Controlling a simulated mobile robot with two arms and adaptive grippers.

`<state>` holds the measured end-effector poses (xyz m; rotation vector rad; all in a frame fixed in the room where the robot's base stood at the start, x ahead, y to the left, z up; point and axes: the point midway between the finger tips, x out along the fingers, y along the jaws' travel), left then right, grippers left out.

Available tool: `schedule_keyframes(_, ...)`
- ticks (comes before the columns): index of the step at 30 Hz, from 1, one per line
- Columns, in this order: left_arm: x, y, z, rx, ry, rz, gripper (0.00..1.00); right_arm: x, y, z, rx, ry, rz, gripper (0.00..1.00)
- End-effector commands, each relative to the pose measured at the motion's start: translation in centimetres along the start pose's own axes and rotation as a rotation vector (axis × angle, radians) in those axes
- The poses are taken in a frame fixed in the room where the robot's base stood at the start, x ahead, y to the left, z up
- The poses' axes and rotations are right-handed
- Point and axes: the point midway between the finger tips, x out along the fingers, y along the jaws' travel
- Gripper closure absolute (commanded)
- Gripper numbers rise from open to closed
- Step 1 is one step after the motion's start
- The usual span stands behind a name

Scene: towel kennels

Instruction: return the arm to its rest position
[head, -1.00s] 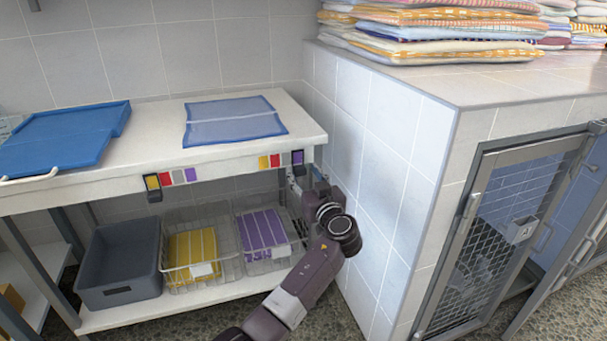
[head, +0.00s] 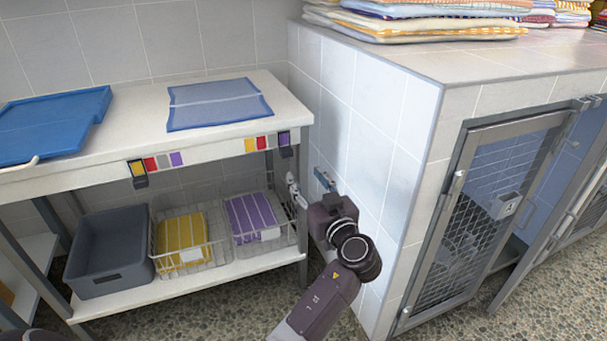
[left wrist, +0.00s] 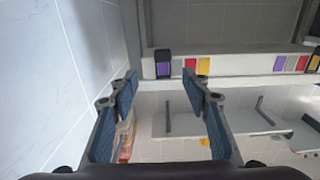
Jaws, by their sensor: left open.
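My left arm reaches up from the bottom of the head view beside the tiled block. Its left gripper (head: 308,187) is open, by the right end of the white bench (head: 230,133). In the left wrist view the two blue-padded fingers of the left gripper (left wrist: 161,88) stand apart with nothing between them. Beyond them is the bench edge with coloured tags (left wrist: 282,64). In the head view the arm's wrist partly hides the gripper. My right gripper is not in view.
A tiled block (head: 395,110) with a mesh kennel door (head: 485,215) stands close right of the arm. A grey bin (head: 110,270), a yellow towel (head: 182,245) and a purple towel (head: 250,216) in wire baskets sit on the lower shelf. A blue mesh cloth (head: 215,104) lies on the bench.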

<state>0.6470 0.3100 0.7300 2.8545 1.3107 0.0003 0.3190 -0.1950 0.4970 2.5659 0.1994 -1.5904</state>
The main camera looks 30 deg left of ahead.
Motion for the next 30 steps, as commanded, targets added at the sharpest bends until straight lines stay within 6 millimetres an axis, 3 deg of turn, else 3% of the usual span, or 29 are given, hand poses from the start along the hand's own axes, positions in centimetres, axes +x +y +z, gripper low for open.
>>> schedule_keyframes(12,0.0,0.0,0.0,0.001,0.0,0.0,0.56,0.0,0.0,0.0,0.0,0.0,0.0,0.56)
schedule_keyframes(15,-0.1,-0.6,1.1,0.015,-0.028,0.002,0.56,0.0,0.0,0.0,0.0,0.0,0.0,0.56)
schedule_keyframes(17,-0.5,-1.4,2.9,0.036,-0.076,0.009,0.56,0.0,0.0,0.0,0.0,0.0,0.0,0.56)
schedule_keyframes(22,-3.6,-5.8,11.3,0.16,-0.328,0.075,0.56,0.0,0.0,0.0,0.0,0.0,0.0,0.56)
schedule_keyframes(27,-9.9,-10.4,18.9,0.311,-0.604,0.239,0.56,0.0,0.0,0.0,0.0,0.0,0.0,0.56)
schedule_keyframes(30,-14.2,-12.5,21.6,0.39,-0.733,0.365,0.56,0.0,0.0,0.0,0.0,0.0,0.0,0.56)
